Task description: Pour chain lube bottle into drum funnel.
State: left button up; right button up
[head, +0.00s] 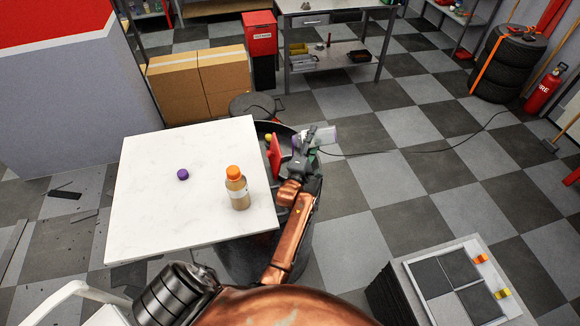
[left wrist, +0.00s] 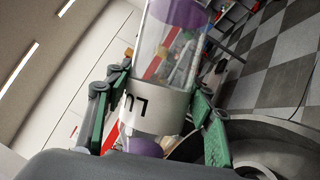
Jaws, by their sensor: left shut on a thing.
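My left gripper (head: 306,143) is shut on a clear bottle (head: 323,135) with a white label and purple at both ends. In the left wrist view the bottle (left wrist: 158,112) sits between the green fingers, its label partly readable as "LU". In the head view it lies strongly tilted, near level, over the right side of a black drum (head: 262,126) beside the table. I cannot tell whether anything flows from it. The drum's rim also shows in the left wrist view (left wrist: 270,128). My arm hides much of the drum, and the funnel's shape is unclear. My right gripper is out of view.
A white table (head: 150,215) holds a purple cap (head: 183,174) and an orange-capped bottle (head: 237,188). A red panel (head: 274,156) and a yellow item (head: 268,138) are at the drum. A cable (head: 400,152) crosses the floor.

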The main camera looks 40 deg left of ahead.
pick_arm(q)
jog(key=shift+s+a+r+n+t+y, duration=0.2)
jog(key=shift+r+n+y, duration=0.15)
jog(key=shift+n, duration=0.3)
jog(key=shift+s+a+r+n+t+y, duration=0.1)
jog(key=shift+a+r+n+y, duration=0.25)
jog(key=shift+n, duration=0.35)
jog(key=shift+s+a+r+n+t+y, duration=0.1)
jog(key=shift+r+n+y, duration=0.1)
jog(key=shift+r+n, duration=0.35)
dwell(0.8)
jog(key=shift+s+a+r+n+y, duration=0.15)
jog(key=shift+n+y, duration=0.05)
jog(key=shift+n, duration=0.35)
jog(key=shift+s+a+r+n+y, duration=0.1)
jog(key=shift+a+r+n+y, duration=0.1)
jog(key=shift+n, duration=0.35)
jog(key=shift+f, duration=0.1)
